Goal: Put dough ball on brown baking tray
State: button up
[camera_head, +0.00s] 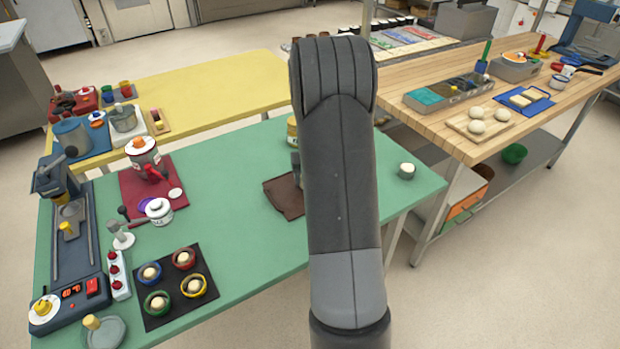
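A dark brown tray (284,197) lies on the green table, and my arm hides its right part. Three pale dough balls (475,113) rest on a wooden board on the wooden table at the right. Other pale balls (152,272) sit in coloured bowls on a black mat at the front left of the green table. My arm stands upright across the middle of the view. My gripper is hidden behind it, so its state does not show.
A red mat (148,186) with jars and a dark machine (70,240) fill the green table's left side. A dark tray of small items (462,90) and a blue mat (540,106) lie on the wooden table. The green table's middle (235,225) is clear.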

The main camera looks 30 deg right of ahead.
jog(key=o, duration=0.5)
jog(key=shift+f, duration=0.15)
jog(key=o, duration=0.5)
jog(key=shift+c, duration=0.2)
